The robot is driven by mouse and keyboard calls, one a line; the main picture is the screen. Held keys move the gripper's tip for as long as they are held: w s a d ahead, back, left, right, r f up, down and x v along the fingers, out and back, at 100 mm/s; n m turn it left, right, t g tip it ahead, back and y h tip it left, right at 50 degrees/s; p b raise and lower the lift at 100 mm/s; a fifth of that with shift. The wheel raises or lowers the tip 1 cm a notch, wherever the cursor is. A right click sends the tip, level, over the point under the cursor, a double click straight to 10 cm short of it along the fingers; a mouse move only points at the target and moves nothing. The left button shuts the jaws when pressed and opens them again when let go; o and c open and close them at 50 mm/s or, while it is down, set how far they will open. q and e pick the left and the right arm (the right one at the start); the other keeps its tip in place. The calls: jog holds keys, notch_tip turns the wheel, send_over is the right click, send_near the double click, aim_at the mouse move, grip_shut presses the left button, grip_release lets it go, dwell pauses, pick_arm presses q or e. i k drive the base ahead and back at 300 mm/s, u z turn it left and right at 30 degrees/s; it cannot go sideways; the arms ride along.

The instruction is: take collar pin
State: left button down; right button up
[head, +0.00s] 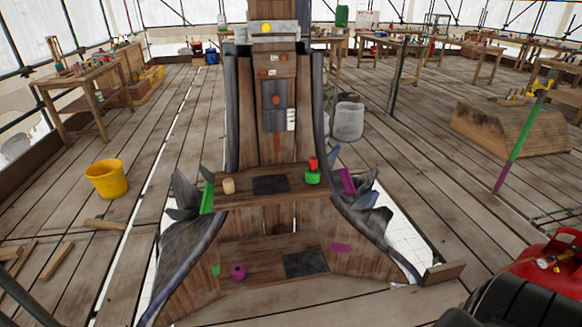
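A tall wooden spire frame (276,150) stands in the middle of the head view, with dark curved sides and two ledges. On the upper ledge are a small tan cylinder (228,185), at left, and a green piece with a red top (312,172), at right. A small purple round piece (238,271) sits on the lower ledge at left. I cannot tell which of these, if any, is the collar pin. Neither of my grippers shows in the head view.
A yellow bucket (106,180) and loose timber (57,263) are on the plank floor at left. A green and purple pole (521,140) slants at right. Workbenches (93,77) stand behind. Planks beside the frame are mostly clear.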

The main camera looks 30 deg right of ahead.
aim_at(313, 161)
jog(key=u, duration=0.85)
jog(key=i, duration=0.85)
jog(key=z, duration=1.55)
